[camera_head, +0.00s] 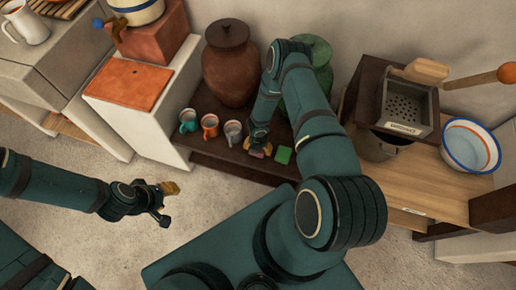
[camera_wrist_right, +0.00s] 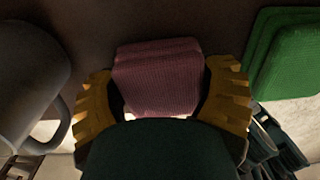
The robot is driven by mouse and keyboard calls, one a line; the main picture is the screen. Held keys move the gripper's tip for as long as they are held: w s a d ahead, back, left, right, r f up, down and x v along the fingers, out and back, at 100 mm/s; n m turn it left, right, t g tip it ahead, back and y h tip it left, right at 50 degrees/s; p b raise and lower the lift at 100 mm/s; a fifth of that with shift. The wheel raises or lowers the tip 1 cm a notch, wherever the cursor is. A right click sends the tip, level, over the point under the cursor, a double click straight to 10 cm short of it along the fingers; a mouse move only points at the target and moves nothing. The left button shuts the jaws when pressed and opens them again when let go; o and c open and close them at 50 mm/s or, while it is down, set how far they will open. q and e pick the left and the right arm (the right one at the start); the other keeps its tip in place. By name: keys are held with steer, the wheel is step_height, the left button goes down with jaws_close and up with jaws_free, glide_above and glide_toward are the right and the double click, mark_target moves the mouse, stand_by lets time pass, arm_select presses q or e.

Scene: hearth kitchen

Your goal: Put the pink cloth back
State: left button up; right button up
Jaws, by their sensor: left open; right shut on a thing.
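The pink cloth (camera_wrist_right: 157,78) is a folded, ribbed block between the yellow fingers of my right gripper (camera_wrist_right: 162,103) in the right wrist view. The gripper is shut on it. In the head view my right gripper (camera_head: 258,145) is low over the dark brown shelf (camera_head: 226,160), and only a small bit of the pink cloth shows beside it. I cannot tell whether the cloth touches the shelf. My left gripper (camera_head: 168,204) is open and empty above the floor at the left.
A green cloth (camera_head: 282,155) lies just right of the pink one and also shows in the wrist view (camera_wrist_right: 288,55). A grey mug (camera_head: 233,132) stands close on the left, beside orange and teal mugs. A brown jar (camera_head: 229,65) and green jar (camera_head: 320,62) stand behind.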

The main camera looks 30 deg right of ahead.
steer(key=o, duration=1.2)
steer(key=shift+f, duration=0.1)
steer(key=shift+c, duration=0.2)
steer(key=shift+r, duration=0.2)
step_height(320, 180, up, 12)
steer(key=p, duration=0.3)
steer(key=shift+f, duration=0.15)
steer(key=s+a+r+m+y, duration=0.2)
steer(key=s+a+r+m, duration=0.3)
steer(key=m, duration=0.9)
steer(key=s+a+r+m+t+y, duration=0.1)
steer(key=s+a+r+m, duration=0.4)
steer(key=a+r+m, duration=0.7)
steer(key=shift+a+r+m+t+y, duration=0.15)
steer(key=shift+a+m+t+y, duration=0.2)
steer(key=shift+m, duration=0.65)
steer(key=shift+d, duration=0.1)
